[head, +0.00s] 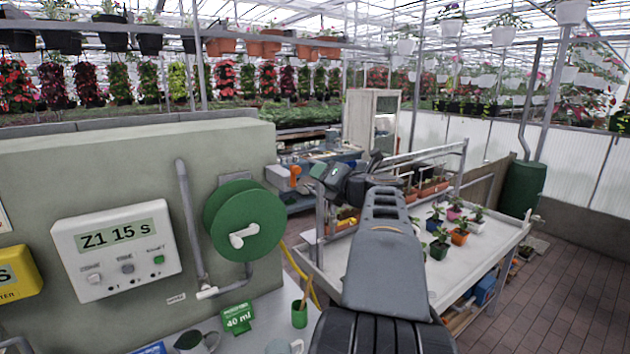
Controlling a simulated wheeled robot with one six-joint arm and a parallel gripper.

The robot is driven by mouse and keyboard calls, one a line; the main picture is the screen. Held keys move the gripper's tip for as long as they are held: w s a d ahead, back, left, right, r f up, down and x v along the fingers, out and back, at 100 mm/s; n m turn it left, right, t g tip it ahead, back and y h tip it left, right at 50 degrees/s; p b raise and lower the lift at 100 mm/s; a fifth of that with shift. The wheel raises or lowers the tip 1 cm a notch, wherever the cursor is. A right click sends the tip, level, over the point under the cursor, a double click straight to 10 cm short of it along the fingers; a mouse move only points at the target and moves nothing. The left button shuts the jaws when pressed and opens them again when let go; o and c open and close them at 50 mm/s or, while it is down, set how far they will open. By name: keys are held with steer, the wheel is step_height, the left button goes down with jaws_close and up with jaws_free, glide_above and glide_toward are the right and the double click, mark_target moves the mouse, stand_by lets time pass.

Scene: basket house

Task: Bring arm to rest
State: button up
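My arm rises from the bottom middle of the head view and reaches forward over the left part of the white plant bench (438,287). My gripper (322,172) is at the far end of the arm, small and dark. It sits above the bench's back left end, apart from the potted plants. Its fingers are too small and partly hidden, so I cannot tell whether they are open or shut. I see nothing clearly held in it.
At left, a wall carries a control box (117,250) reading "Z1 15 s" and a green hose reel (244,221). Below are a green cup (299,317) and a green "40 ml" sign (237,317). Several small potted plants (460,233) stand on the bench. Brick floor (570,290) at right is clear.

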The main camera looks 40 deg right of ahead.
steer(key=shift+s+a, duration=0.1)
steer(key=shift+s, duration=0.55)
steer(key=s+a+f+n+g+y, duration=0.15)
steer(key=a+f+n+g, duration=0.35)
steer(key=f+n, duration=0.6)
steer(key=s+a+f+n+g+y, duration=0.1)
steer(key=s+a+f+n+g, duration=0.15)
steer(key=a+f+n, duration=0.9)
steer(key=s+a+f+n+g, duration=0.1)
steer(key=s+a+n+g, duration=0.1)
steer(key=a+n, duration=0.5)
steer(key=s+a+f+n+g+b, duration=0.1)
steer(key=s+a+n, duration=0.3)
steer(key=n, duration=1.3)
steer(key=a+g, duration=0.1)
steer(key=a, duration=0.2)
steer(key=shift+s+f, duration=0.35)
